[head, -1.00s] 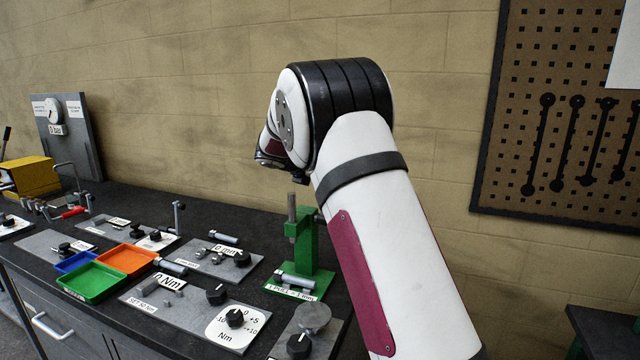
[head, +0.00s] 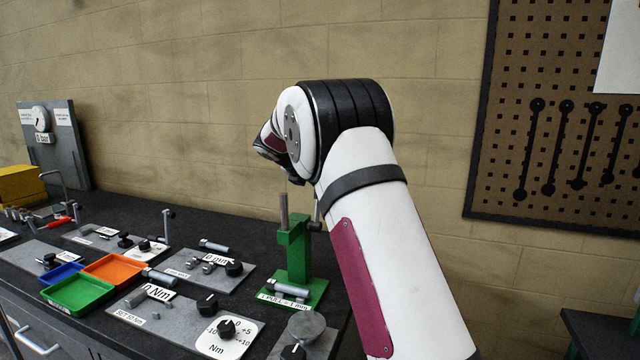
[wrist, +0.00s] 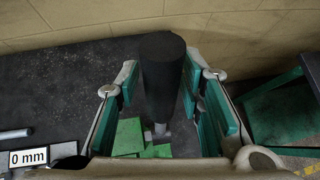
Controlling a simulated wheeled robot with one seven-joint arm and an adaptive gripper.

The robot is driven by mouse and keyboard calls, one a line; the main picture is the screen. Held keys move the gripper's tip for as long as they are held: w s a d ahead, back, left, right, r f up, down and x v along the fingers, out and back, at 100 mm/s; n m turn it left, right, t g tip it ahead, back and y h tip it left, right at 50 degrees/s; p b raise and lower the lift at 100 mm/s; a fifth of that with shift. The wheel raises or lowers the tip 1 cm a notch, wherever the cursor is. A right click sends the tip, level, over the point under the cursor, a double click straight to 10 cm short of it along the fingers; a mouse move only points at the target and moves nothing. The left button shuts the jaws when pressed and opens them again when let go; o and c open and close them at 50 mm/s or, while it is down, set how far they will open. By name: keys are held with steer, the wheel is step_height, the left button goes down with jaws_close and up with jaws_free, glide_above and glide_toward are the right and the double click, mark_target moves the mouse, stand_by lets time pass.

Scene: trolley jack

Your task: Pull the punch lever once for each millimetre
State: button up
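The green punch (head: 299,250) stands on its green base on the bench, with a label reading "1 PULL = 1 mm" (head: 283,301). Part of its lever (head: 316,217) shows at its right side; my arm hides the rest in the head view. In the wrist view a thick black cylinder, seemingly the lever's grip (wrist: 162,80), stands between the teal pads of my gripper (wrist: 163,95). The fingers are apart on either side of it, with narrow gaps; firm contact is not visible. A "0 mm" sign (wrist: 29,157) lies at the left. My fingers are hidden in the head view.
Left of the punch are plates with knobs, bolts, a "0 Nm" sign (head: 158,292), and green (head: 78,295), orange (head: 115,268) and blue (head: 62,273) trays. A brick wall stands close behind. A pegboard (head: 560,130) hangs at the right.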

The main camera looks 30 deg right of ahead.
steer(key=shift+s, duration=0.1)
steer(key=v, duration=1.2)
